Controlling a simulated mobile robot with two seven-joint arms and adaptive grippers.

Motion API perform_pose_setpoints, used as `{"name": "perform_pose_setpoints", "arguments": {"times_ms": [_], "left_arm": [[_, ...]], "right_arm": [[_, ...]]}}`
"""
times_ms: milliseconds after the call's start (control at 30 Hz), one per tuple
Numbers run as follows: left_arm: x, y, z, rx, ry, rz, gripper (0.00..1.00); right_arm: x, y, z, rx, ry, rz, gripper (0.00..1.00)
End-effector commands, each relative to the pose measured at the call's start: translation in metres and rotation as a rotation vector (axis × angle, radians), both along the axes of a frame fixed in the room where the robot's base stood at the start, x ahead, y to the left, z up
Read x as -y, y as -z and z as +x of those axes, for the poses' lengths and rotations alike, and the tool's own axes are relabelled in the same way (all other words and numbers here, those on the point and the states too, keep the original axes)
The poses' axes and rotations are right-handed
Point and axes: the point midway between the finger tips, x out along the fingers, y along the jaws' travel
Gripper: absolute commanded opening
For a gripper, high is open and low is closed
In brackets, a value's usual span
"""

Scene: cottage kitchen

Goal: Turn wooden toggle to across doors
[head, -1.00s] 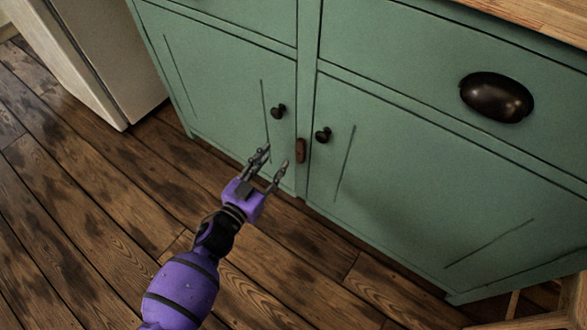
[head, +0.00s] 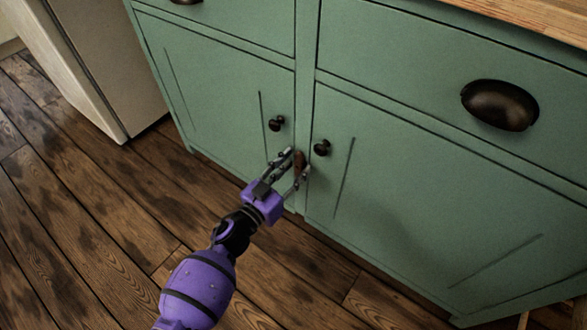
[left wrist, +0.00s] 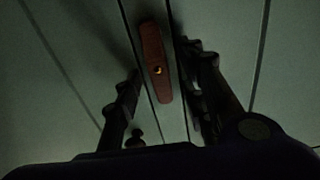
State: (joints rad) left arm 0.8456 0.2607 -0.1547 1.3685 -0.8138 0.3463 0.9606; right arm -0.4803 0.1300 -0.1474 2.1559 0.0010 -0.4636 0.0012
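The wooden toggle (head: 299,161) is a small reddish-brown bar on the stile between the two green cabinet doors. It stands upright, along the stile, and its lower part is partly hidden by my fingers in the head view. In the left wrist view the toggle (left wrist: 154,62) shows with a brass screw at its middle. My left gripper (head: 294,172) is open, with one finger on each side of the toggle. A gap shows between the toggle and the fingers in the wrist view. The left door (head: 215,85) and right door (head: 420,190) look shut. My right gripper is not in view.
Dark round knobs, the left one (head: 276,123) and the right one (head: 321,147), sit close to the toggle on either side. A dark cup pull (head: 499,105) is on the drawer above. A pale appliance (head: 105,80) stands at left. The wooden floor (head: 100,220) in front is clear.

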Motion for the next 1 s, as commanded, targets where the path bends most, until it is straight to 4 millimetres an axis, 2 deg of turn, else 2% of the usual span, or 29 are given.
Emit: {"name": "perform_pose_setpoints", "arguments": {"times_ms": [200, 400, 500, 767, 1000], "left_arm": [[0.0004, -0.0006, 0.0002, 0.000, 0.000, 0.000, 0.36], [0.0003, -0.0005, 0.0000, 0.001, 0.000, -0.001, 0.10], [0.0002, -0.0005, 0.0001, 0.001, 0.000, -0.001, 0.00], [0.0002, -0.0005, 0.0000, 0.010, 0.000, 0.012, 0.00], [0.0008, -0.0006, -0.0006, 0.069, -0.001, 0.095, 0.00]], "right_arm": [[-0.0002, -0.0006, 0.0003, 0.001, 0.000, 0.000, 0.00], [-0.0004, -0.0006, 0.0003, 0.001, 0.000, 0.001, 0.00], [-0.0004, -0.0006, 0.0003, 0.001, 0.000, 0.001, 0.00], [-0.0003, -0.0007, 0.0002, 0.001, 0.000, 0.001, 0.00], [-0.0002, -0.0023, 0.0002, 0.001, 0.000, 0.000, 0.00]]}}
